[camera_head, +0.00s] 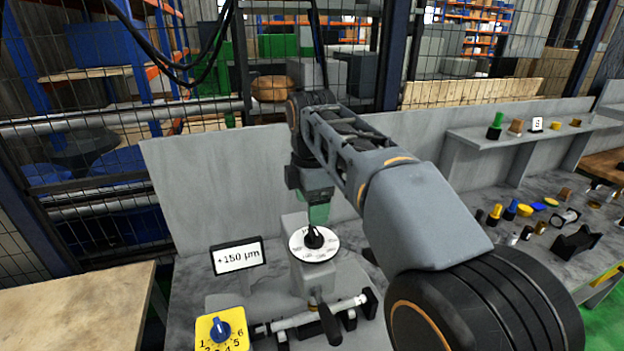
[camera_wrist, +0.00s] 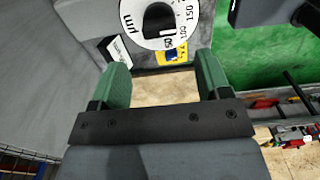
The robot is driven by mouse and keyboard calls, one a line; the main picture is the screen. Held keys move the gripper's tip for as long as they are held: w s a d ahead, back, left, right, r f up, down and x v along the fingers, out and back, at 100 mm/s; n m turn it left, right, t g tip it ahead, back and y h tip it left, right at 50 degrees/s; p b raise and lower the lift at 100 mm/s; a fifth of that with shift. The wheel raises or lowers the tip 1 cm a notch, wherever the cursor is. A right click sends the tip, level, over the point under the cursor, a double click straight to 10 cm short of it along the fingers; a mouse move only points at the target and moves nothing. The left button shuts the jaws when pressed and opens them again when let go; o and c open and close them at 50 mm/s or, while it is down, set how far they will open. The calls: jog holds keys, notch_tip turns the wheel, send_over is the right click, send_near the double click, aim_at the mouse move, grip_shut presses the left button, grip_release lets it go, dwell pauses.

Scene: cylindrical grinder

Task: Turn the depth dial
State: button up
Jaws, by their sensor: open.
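The depth dial (camera_head: 326,250) is a white disc with dark markings and a black knob in its centre, on a grey machine block. In the wrist view the dial (camera_wrist: 181,10) shows at the top, with marks such as 50, 100, 150 and µm. My gripper (camera_head: 319,214) is just behind and above the dial in the head view, with green fingers. In the wrist view my gripper (camera_wrist: 162,75) is open, its two fingers apart and nothing between them. The dial lies beyond the fingertips.
A sign reading +150 µm (camera_head: 238,256) stands left of the dial. A yellow panel with a blue numbered knob (camera_head: 220,330) and a metal shaft (camera_head: 318,313) are in front. Small parts lie on the bench (camera_head: 500,205) at right. A grey back panel (camera_head: 220,190) stands behind.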

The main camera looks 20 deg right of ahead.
aim_at(312, 230)
jog(key=shift+r, duration=2.9)
